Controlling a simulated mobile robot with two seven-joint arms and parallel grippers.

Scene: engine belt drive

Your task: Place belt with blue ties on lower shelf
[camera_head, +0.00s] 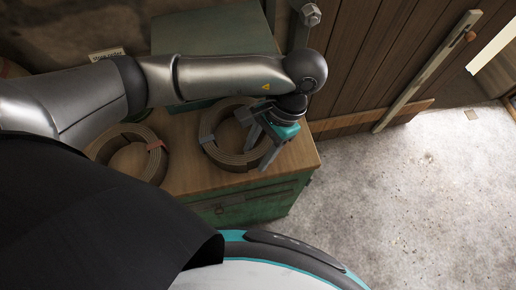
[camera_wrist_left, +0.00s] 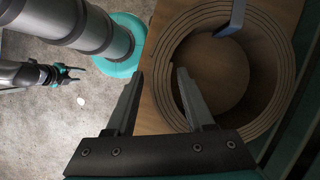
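A coiled belt (camera_head: 209,136) lies on the wooden top of a green cabinet, at the right. In the left wrist view this coil (camera_wrist_left: 279,75) carries a blue-grey tie (camera_wrist_left: 236,17). My left gripper (camera_head: 259,157) is open at the coil's right side. In the left wrist view its fingers (camera_wrist_left: 158,75) sit on either side of the coil's wall, one outside and one over the inner opening; contact cannot be told. My right gripper (camera_wrist_left: 76,74) shows small over the floor in that view, its fingers apart and empty. I cannot make out the lower shelf.
A green box (camera_head: 215,30) stands behind. A plank wall (camera_head: 365,60) is at the right. The concrete floor (camera_head: 410,190) right of the cabinet is clear.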

